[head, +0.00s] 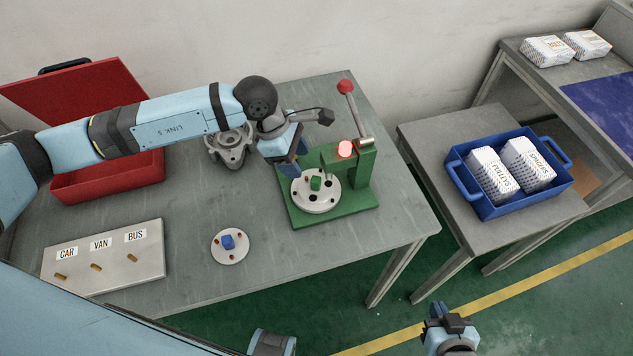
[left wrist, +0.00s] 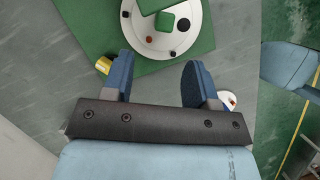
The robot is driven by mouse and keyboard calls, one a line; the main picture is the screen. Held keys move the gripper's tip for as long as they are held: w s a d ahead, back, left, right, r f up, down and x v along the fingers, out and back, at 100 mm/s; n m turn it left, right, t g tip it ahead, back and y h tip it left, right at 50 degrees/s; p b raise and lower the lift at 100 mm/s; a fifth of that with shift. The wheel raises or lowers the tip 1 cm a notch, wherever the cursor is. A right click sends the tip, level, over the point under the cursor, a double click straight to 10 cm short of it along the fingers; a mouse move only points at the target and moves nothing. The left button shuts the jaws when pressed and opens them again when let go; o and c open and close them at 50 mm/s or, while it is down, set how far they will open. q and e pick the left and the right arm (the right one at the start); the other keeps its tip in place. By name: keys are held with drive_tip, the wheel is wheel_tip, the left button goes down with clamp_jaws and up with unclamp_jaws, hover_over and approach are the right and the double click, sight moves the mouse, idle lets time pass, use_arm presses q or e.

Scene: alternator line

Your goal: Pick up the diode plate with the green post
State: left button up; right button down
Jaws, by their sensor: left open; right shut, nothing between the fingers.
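The diode plate with the green post (head: 309,203) is a white disc with dark and red studs, lying on the base of a green press (head: 362,182). In the left wrist view the plate (left wrist: 150,38) is just ahead of the fingertips, its far side cut off by the frame edge. My left gripper (head: 294,162) is open and empty, above and behind the plate in the head view; its fingers (left wrist: 158,70) look clear of the green post. My right gripper (head: 438,312) is shut and empty, low in front of the table's right side.
A similar plate with a blue post (head: 230,257) lies on the table. A board labelled CAR, VAN, BUS (head: 108,278), a red open case (head: 108,183) and a grey alternator housing (head: 228,152) are nearby. The press lever (head: 353,110) rises beside my left gripper. A blue crate (head: 512,206) holds white packets.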

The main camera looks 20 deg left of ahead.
sight(310, 178)
use_arm(q)
drive_tip(key=shift+d+f, duration=0.3)
drive_tip(key=shift+f, duration=0.3)
drive_tip(key=shift+d+f, duration=0.25)
drive_tip(key=x, duration=0.1)
drive_tip(key=p+x, duration=0.1)
drive_tip(key=x, duration=0.1)
drive_tip(key=shift+s+d+f+p, duration=0.1)
drive_tip(key=shift+d+f+p, duration=0.1)
drive_tip(key=shift+d+p, duration=0.15)
drive_tip(key=shift+d+f, duration=0.15)
drive_tip(key=shift+f, duration=0.25)
clamp_jaws()
